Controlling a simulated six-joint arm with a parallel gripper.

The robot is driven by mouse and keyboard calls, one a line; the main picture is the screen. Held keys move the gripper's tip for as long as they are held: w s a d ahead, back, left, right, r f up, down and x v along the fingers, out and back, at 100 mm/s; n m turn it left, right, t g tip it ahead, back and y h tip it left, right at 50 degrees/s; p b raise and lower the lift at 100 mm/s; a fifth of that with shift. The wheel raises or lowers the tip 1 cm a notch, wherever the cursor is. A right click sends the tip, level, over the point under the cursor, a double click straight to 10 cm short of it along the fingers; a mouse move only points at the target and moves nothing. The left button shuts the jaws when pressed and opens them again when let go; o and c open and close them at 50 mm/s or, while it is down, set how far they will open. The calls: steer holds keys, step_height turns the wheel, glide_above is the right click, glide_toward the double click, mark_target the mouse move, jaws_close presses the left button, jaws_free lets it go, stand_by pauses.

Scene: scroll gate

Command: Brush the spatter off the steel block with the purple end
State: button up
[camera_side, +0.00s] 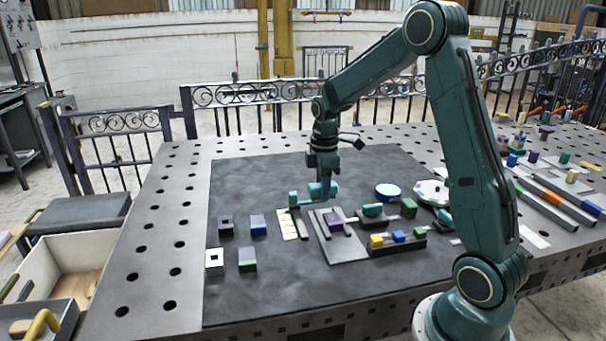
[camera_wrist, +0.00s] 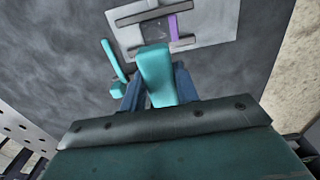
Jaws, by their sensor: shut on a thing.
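The steel block (camera_wrist: 157,29) appears as a grey piece between two dark bars on a light grey plate (camera_wrist: 215,22), with a purple end (camera_wrist: 173,27) at its right in the wrist view. In the side view the purple part (camera_side: 333,221) shows on the plate (camera_side: 347,252). Spatter is too small to make out. My gripper (camera_side: 319,196) is above the mat, just behind and left of the plate. It is shut on a teal handle (camera_wrist: 154,72), which covers part of the view towards the block. The handle's working end is hidden.
A cream card (camera_side: 288,224) and a dark strip lie left of the plate. A dark rack (camera_side: 398,247) with yellow, blue and green pieces is right of it. The mat's front is clear.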

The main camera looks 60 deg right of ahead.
mark_target(326, 218)
steer(key=shift+f, duration=2.75)
steer(key=shift+s+d+f, duration=0.35)
steer(key=shift+s+f, duration=0.05)
steer(key=shift+f, duration=0.2)
steer(key=shift+c, duration=0.3)
steer(key=shift+s+d, duration=1.6)
steer(key=shift+d, duration=0.05)
steer(key=shift+w+a, duration=2)
steer(key=shift+a, duration=0.1)
steer(key=shift+s+d, duration=0.15)
steer(key=shift+d, duration=0.25)
steer(key=shift+s+d, duration=1.85)
steer(key=shift+s, duration=0.05)
steer(key=w+a, duration=0.4)
steer(key=shift+w+a+r, duration=0.1)
steer(key=shift+w+r, duration=0.05)
steer(key=shift+r, duration=3.95)
